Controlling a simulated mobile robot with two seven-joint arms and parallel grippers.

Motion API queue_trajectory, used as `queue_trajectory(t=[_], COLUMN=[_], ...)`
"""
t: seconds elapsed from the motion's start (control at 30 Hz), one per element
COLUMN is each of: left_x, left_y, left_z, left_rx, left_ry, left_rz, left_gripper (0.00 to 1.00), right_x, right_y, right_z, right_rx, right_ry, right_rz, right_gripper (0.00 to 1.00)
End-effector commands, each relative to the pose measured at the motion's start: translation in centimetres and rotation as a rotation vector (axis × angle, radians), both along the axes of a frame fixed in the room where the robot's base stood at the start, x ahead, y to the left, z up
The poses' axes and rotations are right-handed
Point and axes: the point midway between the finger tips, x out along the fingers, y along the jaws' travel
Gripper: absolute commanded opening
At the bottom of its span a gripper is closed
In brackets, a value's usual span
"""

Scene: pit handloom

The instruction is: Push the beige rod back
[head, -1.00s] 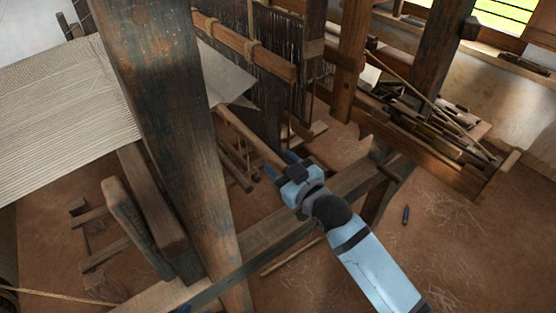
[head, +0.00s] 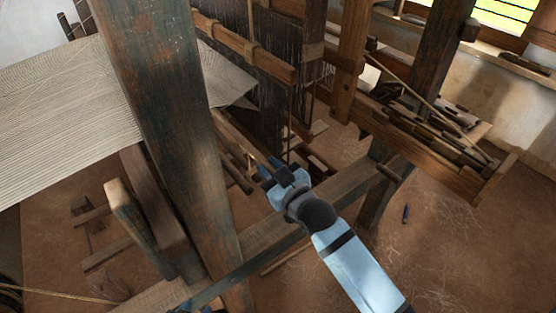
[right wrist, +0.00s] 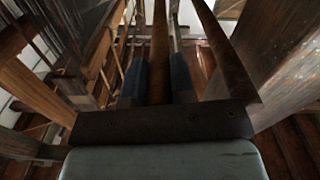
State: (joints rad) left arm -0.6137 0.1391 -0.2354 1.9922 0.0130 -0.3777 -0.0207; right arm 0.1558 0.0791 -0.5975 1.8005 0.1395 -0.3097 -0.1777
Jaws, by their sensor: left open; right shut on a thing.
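The beige rod (head: 236,133) runs slantwise in the middle of the head view, from beside the thick upright post down to my right gripper. My right gripper (head: 269,169) is shut on its near end. In the right wrist view the rod (right wrist: 160,55) lies lengthwise between the two blue fingers (right wrist: 158,82) and extends away from me. The rod's far end is hidden behind the post and cloth in the head view. My left gripper (head: 194,308) only just shows at the bottom edge, away from the rod; its fingers are mostly cut off.
The thick wooden post (head: 170,130) stands left of the rod, with striped cloth (head: 60,105) behind it. A cross beam (head: 340,190) passes beneath my right arm. A wooden trough of tools (head: 440,130) is at the right. The floor at lower right is mostly clear.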

Motion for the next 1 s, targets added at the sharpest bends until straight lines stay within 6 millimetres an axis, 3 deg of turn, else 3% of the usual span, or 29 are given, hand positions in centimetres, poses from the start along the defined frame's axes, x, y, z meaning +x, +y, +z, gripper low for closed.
queue_trajectory(t=[0.03,0.13,0.43,0.47,0.57,1.0], left_x=[0.0,0.1,0.1,0.1,0.0,0.0], left_y=[0.0,0.0,0.0,0.0,0.0,0.1], left_z=[1.0,1.5,1.4,1.3,1.2,1.1], left_rx=[0.000,-0.001,-0.001,0.000,0.000,0.001], left_ry=[-0.001,-0.004,-0.004,-0.003,-0.001,0.002], left_rz=[0.000,0.000,0.001,0.001,0.001,0.001], left_gripper=[0.43,0.43,0.43,0.43,0.43,0.43], right_x=[-0.6,-1.3,-1.6,-1.6,-1.6,-1.6], right_y=[0.8,1.8,2.2,2.2,2.2,2.1], right_z=[0.3,0.1,-0.1,-0.1,-0.1,0.0], right_rx=[0.002,0.001,0.000,0.000,0.000,0.001], right_ry=[0.007,0.006,0.005,0.005,0.005,0.002], right_rz=[0.001,0.001,0.003,0.003,0.003,0.003], right_gripper=[0.00,0.00,0.00,0.26,0.48,0.48])
